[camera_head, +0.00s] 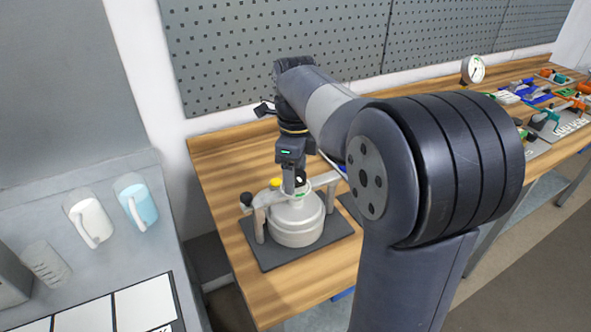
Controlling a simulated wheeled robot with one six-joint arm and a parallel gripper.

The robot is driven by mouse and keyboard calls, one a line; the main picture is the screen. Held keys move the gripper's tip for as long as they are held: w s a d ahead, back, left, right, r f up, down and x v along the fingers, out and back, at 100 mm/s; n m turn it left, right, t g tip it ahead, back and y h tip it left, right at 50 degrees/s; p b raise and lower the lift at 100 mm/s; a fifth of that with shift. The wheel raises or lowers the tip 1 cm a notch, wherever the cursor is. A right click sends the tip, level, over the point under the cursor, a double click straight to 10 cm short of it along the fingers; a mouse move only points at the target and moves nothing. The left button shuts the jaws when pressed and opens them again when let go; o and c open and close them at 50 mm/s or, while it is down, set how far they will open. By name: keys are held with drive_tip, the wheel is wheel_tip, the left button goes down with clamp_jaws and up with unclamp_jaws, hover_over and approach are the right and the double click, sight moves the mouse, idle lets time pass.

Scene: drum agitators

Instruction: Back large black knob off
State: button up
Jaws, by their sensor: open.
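A light grey drum (297,221) with a bridge-like clamp across its top stands on the wooden bench. A black knob (246,199) sits at the clamp's left end. A yellow knob (275,183) shows behind it, and another dark knob (300,177) is close to the right of my gripper. I cannot tell from size alone which one is the large black knob. My gripper (289,190) points down over the clamp near the drum's middle. It is open; its fingertips are small and partly merge with the clamp, so any contact is unclear.
The drum stands on a dark base plate (279,259). A perforated panel (240,60) rises behind the bench. A gauge (473,69) and several tools (545,118) lie to the right. Two jugs stand on the grey counter at left (91,221). My arm hides the bench's middle.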

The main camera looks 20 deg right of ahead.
drive_tip(key=c, duration=1)
